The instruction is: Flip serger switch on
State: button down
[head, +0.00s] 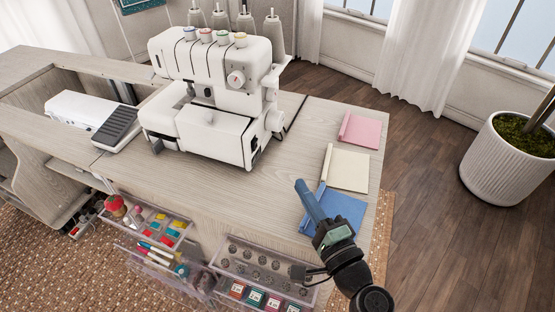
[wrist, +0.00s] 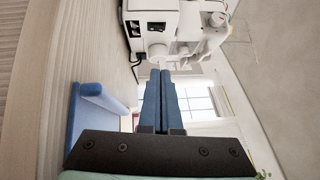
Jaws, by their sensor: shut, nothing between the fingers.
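The white serger (head: 205,125) stands upright on the cabinet top, left of my gripper in the head view. In the wrist view the serger (wrist: 190,15) is at the top, turned sideways. A small black panel (wrist: 156,27) shows on its side there; it may hold the switch, but its position is too small to tell. My gripper (head: 301,185) has blue fingers, pressed together and empty. It is above the front right of the tabletop, near the blue fabric, apart from the serger. In the wrist view my gripper (wrist: 160,75) points toward the serger's side.
Blue (head: 345,207), cream (head: 350,170) and pink (head: 365,131) fabric pieces lie along the right of the tabletop (head: 260,190). A foot pedal (head: 117,128) lies left of the serger. Clear open drawers (head: 265,245) with supplies stick out in front. Bare tabletop lies between gripper and serger.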

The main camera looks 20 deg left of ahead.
aim_at(256, 145)
jog(key=x, duration=0.9)
jog(key=shift+w+a+b, duration=0.25)
jog(key=shift+b, duration=0.1)
jog(key=a, duration=0.3)
jog(key=shift+w+a+r, duration=0.1)
jog(key=shift+a+r, duration=0.05)
jog(key=shift+r, duration=0.1)
jog(key=shift+a, duration=0.35)
jog(key=shift+a+r, duration=0.1)
jog(key=shift+a, duration=0.25)
jog(key=shift+r, duration=0.1)
jog(key=shift+d, duration=0.15)
